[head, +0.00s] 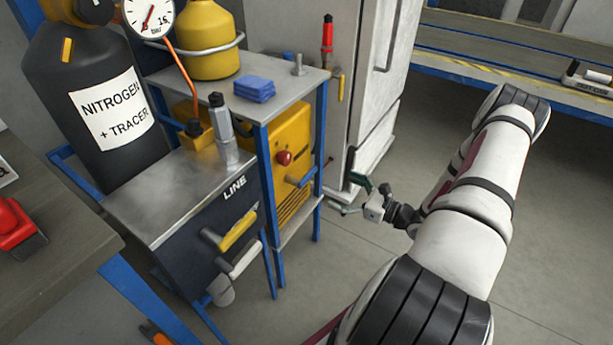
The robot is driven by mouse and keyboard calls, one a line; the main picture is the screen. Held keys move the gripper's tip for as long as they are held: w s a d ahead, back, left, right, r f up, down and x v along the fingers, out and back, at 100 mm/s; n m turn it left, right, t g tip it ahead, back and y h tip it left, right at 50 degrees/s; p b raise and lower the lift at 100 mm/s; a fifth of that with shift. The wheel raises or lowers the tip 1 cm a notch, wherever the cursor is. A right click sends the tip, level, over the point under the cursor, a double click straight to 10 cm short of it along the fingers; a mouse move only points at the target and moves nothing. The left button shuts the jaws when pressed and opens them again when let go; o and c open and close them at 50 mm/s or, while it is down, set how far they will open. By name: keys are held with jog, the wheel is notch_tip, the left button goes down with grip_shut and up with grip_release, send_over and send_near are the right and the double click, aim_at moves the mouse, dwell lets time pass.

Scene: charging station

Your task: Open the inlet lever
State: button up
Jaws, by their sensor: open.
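A yellow lever (238,229) sits on the front of the dark box marked LINE (235,188), tilted up to the right. A white-grey lever (246,259) sits just below it. No label readable here tells which one is the inlet lever. My gripper (350,198) is open and empty. It is right of the levers, apart from them, in front of the white cabinet's base.
A black nitrogen cylinder (65,95) with a gauge (150,14) stands left of the box. A metal-topped blue stand (285,88) holds blue cloths (254,88) and a yellow bottle (205,40). The white cabinet (372,60) is behind. Floor between box and arm is clear.

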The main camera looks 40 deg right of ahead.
aim_at(310, 175)
jog(key=b+x, duration=0.2)
jog(key=x, duration=1)
jog(key=shift+c, duration=0.6)
jog(key=c, duration=1.5)
jog(key=shift+o, duration=0.2)
